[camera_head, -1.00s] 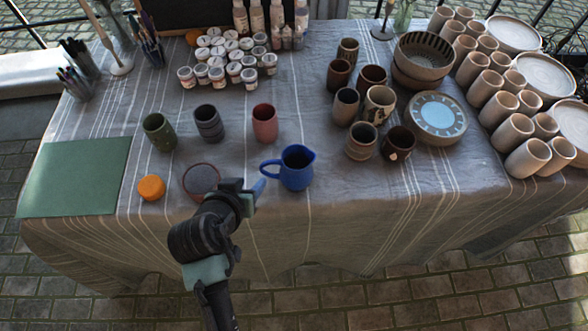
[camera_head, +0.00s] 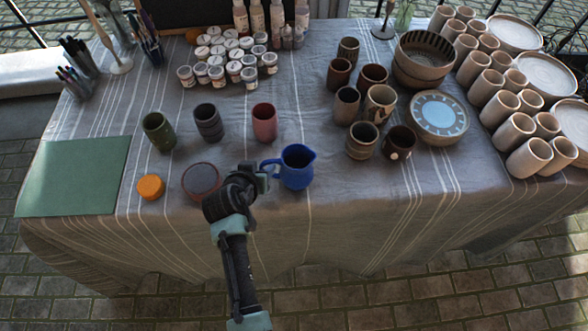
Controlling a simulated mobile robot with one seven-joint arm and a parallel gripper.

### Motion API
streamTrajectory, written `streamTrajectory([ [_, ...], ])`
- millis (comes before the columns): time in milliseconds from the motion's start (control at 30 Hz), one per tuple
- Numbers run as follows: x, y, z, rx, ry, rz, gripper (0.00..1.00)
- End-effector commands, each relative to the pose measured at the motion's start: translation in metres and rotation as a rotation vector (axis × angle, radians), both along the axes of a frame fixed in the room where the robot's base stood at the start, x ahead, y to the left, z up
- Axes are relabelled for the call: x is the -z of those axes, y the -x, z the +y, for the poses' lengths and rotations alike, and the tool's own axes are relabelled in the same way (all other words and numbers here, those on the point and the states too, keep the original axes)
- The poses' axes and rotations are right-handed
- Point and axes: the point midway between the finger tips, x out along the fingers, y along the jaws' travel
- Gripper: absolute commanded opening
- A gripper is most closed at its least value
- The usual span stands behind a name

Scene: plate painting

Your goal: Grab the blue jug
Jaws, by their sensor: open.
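The blue jug (camera_head: 297,168) stands upright near the front edge of the cloth-covered table (camera_head: 340,215), with its handle on the left side and its spout to the right. My gripper (camera_head: 265,175) is just left of the jug, at the height of its handle. The gripper is open, and its fingers are close to the handle. They are small and partly hidden, so I cannot tell whether they touch the handle or lie on both sides of it.
A dark round dish (camera_head: 201,179) and an orange sponge-like piece (camera_head: 151,186) lie to the left. A red cup (camera_head: 264,123) and a dark grey cup (camera_head: 208,122) stand behind. Brown cups, including one dark cup (camera_head: 398,143), stand to the right. Cloth just right of the jug is clear.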

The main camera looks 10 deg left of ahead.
Motion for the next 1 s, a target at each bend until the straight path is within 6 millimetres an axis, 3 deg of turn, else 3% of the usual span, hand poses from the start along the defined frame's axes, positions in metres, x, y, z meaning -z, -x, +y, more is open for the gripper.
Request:
streamTrajectory([
  [267,0.0015,-0.0023,0.0000,0.001,-0.001,-0.001,0.46],
  [533,0.0015,-0.0020,0.0002,0.000,-0.002,-0.001,0.01],
  [1000,0.0013,-0.0018,0.0010,-0.002,-0.002,-0.001,0.00],
])
